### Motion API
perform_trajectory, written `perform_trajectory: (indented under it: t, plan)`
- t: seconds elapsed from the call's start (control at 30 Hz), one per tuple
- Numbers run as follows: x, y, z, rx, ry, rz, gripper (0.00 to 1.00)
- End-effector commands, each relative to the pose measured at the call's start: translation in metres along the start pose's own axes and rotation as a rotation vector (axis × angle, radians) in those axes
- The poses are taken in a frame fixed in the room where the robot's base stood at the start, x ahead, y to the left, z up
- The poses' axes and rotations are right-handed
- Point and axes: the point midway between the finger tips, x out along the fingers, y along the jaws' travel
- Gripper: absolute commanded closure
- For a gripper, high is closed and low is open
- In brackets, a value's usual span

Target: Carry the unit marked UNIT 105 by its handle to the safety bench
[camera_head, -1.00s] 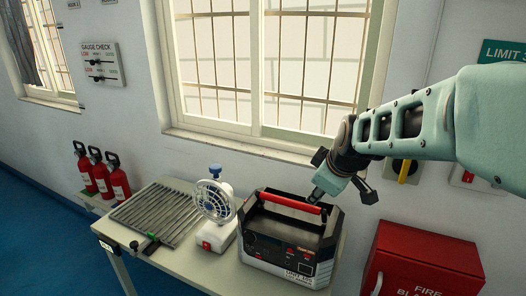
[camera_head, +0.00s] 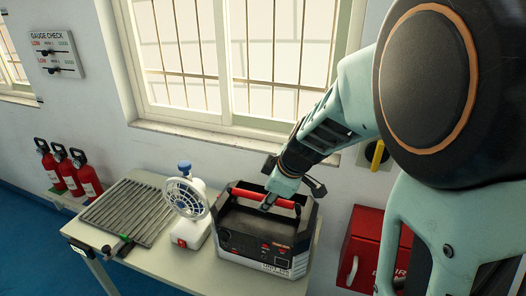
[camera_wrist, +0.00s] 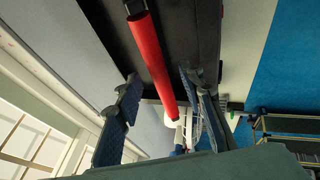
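The unit (camera_head: 250,243) is a black and grey box with a red bar handle (camera_head: 243,194) across its top. It stands upright on a pale table. Its front label begins with UNIT, but the number is too small to read surely. My gripper (camera_head: 268,203) is at the handle, right of its middle. In the wrist view the red handle (camera_wrist: 157,58) runs between the two spread fingers of my gripper (camera_wrist: 160,112), with gaps on both sides. The fingers are not closed on it. The wrist partly hides the handle in the head view.
On the table (camera_head: 150,262) left of the unit stand a white fan (camera_head: 186,200) and a slatted metal rack (camera_head: 128,212). Red extinguishers (camera_head: 68,170) stand farther left. A red fire blanket box (camera_head: 372,250) is close on the right. A wall and window are behind.

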Motion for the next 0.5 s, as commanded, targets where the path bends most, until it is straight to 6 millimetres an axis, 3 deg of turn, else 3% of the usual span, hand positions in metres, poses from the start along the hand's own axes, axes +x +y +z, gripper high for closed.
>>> perform_trajectory:
  t: [0.2,0.5]
  plan:
    - [0.024,0.000,0.000,0.000,-0.001,-0.001,0.64]
    - [0.029,0.000,0.000,-0.001,0.000,0.000,0.64]
